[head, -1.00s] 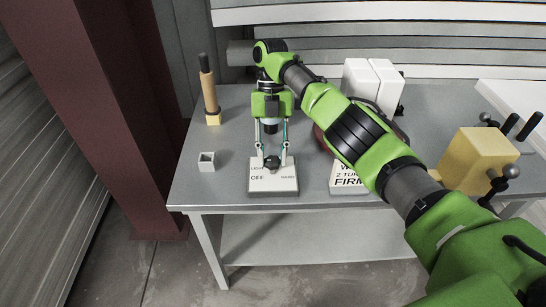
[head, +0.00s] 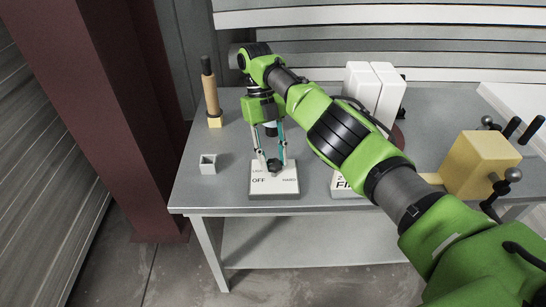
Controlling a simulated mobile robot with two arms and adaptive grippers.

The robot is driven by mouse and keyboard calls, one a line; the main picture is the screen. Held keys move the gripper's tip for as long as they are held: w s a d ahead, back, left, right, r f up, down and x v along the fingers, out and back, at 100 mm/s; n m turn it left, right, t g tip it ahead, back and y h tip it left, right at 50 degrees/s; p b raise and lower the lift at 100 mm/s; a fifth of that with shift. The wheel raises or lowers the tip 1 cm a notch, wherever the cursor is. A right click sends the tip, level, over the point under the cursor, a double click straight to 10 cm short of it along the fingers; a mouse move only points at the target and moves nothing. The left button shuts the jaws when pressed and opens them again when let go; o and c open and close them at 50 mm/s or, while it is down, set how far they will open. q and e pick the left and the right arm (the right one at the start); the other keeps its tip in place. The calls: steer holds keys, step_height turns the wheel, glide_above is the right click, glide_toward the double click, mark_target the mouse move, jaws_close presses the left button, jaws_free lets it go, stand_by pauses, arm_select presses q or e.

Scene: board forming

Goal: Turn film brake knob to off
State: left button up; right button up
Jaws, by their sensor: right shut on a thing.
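The film brake is a white-topped box (head: 274,188) at the front left of the grey table. Its top bears the words OFF at the left and HARD at the right, with small print above OFF. A dark knob (head: 274,165) stands on its top. My right gripper (head: 273,162) reaches down from above and is shut on the knob, with one finger on each side. The gripper is tilted and turned. The knob's exact pointing direction is hard to tell. My left gripper is not in view.
A small open grey box (head: 208,164) and an upright tan roller with a black grip (head: 211,95) stand at the left. White blocks (head: 375,92) stand behind my arm. A yellow block with black handles (head: 479,163) is at the right. My arm partly hides another labelled box (head: 345,184).

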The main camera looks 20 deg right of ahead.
mark_target(273, 161)
steer(key=o, duration=1.1)
steer(key=shift+w+r, duration=0.1)
steer(key=shift+r, duration=4.9)
